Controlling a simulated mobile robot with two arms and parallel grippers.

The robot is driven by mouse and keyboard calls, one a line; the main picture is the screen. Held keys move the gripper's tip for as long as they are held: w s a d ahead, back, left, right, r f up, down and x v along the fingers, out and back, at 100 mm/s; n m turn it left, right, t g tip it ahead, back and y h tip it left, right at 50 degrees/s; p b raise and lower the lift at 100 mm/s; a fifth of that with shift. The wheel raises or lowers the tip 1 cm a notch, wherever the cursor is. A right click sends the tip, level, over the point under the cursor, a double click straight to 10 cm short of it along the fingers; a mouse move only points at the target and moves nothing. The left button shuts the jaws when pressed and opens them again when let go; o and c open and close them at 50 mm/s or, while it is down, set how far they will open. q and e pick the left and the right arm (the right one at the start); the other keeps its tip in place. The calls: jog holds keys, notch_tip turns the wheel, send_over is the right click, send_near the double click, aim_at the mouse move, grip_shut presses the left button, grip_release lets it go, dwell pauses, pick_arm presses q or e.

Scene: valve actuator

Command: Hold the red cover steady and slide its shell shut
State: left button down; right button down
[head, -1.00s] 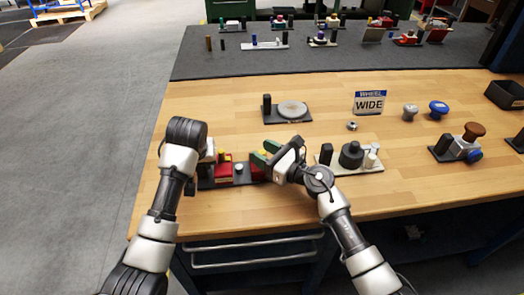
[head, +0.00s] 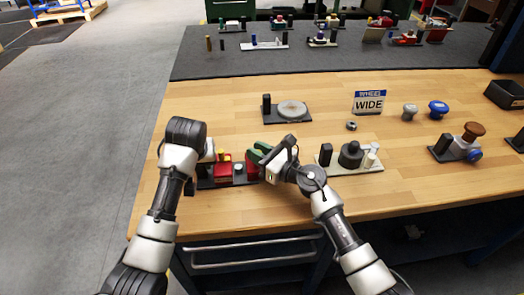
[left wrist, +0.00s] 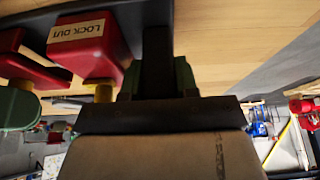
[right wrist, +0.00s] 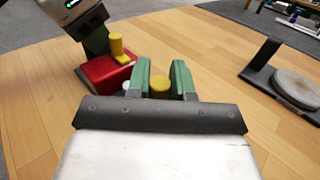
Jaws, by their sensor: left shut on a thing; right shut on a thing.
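The red cover (head: 223,172) sits on a dark base on the wooden bench. In the left wrist view it carries a LOCK OUT label (left wrist: 85,32) and a yellow peg (left wrist: 103,92). Its red shell (head: 250,172) is to the right, a narrow gap apart; it shows also in the left wrist view (left wrist: 22,65). My left gripper (left wrist: 157,75) is shut on a dark upright post (left wrist: 157,50) beside the cover. My right gripper (right wrist: 163,75), with green fingers, is shut on the shell's yellow knob (right wrist: 160,86). The shell is mostly hidden in the right wrist view.
A fixture with a black cylinder (head: 351,155) stands close right of my right gripper. A round grey disc on a base (head: 292,109) and a WIDE sign (head: 369,102) stand behind. Knobs (head: 438,109) lie further right. Bare wood is free behind the cover.

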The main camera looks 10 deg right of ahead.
pick_arm(q)
jog(key=shift+f, duration=0.25)
pick_arm(e)
jog(key=a, duration=0.4)
jog(key=shift+s, duration=0.1)
jog(key=c, duration=1)
grip_release()
jog(key=shift+a, duration=0.15)
jog(key=shift+d, duration=0.2)
jog(key=shift+s+d, duration=0.2)
jog(key=shift+s, duration=0.05)
jog(key=v, duration=1.1)
jog(key=shift+s, duration=0.1)
